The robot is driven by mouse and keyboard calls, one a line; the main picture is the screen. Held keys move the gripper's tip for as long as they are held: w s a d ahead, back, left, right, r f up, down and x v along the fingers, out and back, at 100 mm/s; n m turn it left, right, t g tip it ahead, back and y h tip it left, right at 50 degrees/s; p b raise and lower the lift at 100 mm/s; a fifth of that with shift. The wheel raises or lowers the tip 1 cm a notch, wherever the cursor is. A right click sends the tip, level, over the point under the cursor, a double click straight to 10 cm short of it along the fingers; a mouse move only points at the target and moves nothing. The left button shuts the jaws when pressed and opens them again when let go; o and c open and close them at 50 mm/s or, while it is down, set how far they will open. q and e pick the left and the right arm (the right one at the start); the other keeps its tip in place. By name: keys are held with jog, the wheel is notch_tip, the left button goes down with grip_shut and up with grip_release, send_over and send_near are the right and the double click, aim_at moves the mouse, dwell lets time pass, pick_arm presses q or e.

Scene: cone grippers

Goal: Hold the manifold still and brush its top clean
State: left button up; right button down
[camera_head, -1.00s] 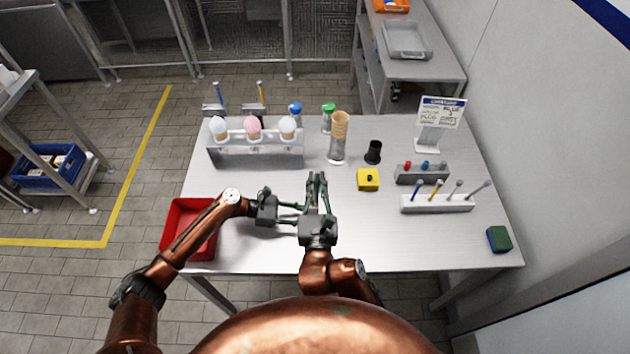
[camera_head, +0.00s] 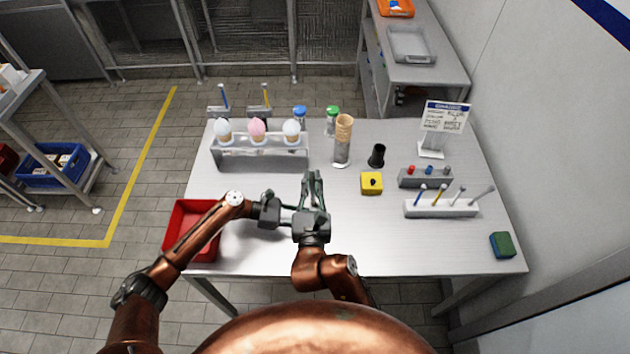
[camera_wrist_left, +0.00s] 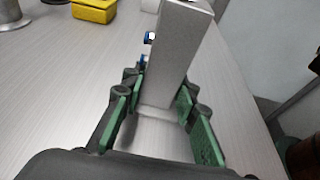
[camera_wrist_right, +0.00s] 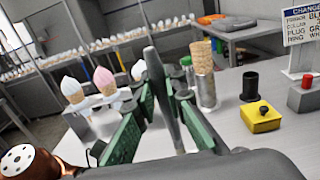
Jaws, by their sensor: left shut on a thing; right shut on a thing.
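The manifold, a grey bar with blue fittings on its side (camera_wrist_left: 180,50), lies between the green finger pads of my left gripper (camera_wrist_left: 162,100) in the left wrist view. My left gripper is shut on it, low over the table. In the head view my left gripper (camera_head: 290,214) points right, and my right gripper covers the manifold. My right gripper (camera_head: 313,185) is just beside it, pointing away from me. In the right wrist view, my right gripper (camera_wrist_right: 166,105) is shut on a grey, upright, tapered tool (camera_wrist_right: 158,75), apparently the brush. Its lower end and any bristles are hard to tell.
A red bin (camera_head: 183,222) stands at left. A rack with cones (camera_head: 262,160), a cone stack (camera_head: 343,128), a black cup (camera_head: 377,155), a yellow block (camera_head: 371,187) and a white tool rack (camera_head: 440,208) stand around. The front right table is clear up to a green-blue sponge (camera_head: 502,245).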

jog(key=shift+d, duration=0.2)
jog(key=shift+d, duration=0.9)
jog(key=shift+a, duration=0.15)
jog(key=shift+a, duration=1)
jog(key=shift+d, duration=0.1)
jog(key=shift+d+r, duration=0.1)
jog(key=shift+d, duration=0.9)
jog(key=shift+a, duration=0.1)
jog(key=shift+a, duration=1)
